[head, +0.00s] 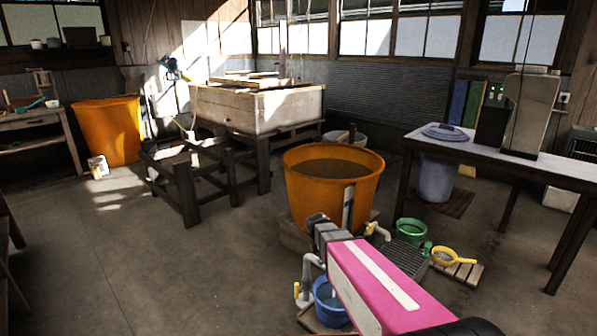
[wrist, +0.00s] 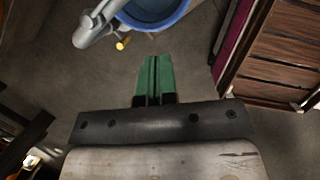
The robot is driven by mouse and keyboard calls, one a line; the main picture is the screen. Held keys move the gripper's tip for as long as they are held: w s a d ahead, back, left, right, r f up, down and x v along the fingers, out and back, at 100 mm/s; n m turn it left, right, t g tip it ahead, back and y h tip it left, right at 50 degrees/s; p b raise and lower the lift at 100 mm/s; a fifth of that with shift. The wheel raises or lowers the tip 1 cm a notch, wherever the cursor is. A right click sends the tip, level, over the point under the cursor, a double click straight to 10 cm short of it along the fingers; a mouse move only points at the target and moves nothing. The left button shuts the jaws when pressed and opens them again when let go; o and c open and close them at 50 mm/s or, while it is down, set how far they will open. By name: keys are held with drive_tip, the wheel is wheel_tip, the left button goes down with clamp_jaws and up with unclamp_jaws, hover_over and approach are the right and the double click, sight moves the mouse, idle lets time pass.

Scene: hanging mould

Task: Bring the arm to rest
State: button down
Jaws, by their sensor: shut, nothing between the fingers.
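My gripper (wrist: 154,78) shows in the wrist view with its two green fingers side by side and closed, with nothing between them. The fingers point over bare concrete floor toward a blue bucket (wrist: 158,18) at the top of the view. In the head view my pink arm reaches in from the bottom right, and its far end is in front of the orange vat (head: 333,188). I cannot make out the fingers in the head view.
A grey pipe (wrist: 93,26) is close to the bucket. A green bowl (head: 411,231) and yellow strainer (head: 446,257) lie right of the arm. A long table (head: 480,152) stands at right, a wooden vat (head: 256,107) behind. The floor at left is largely clear.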

drive_tip(key=s+d+r+m+y, duration=0.1)
drive_tip(key=s+d+r+m, duration=0.1)
drive_tip(key=s+m, duration=0.5)
drive_tip(key=s+d+r+m+g+y, duration=0.1)
drive_tip(key=s+d+m, duration=0.3)
drive_tip(key=s+m, duration=0.4)
drive_tip(key=shift+r+m+g+y, duration=0.35)
drive_tip(key=shift+r+m, duration=0.4)
drive_tip(key=shift+m, duration=2.45)
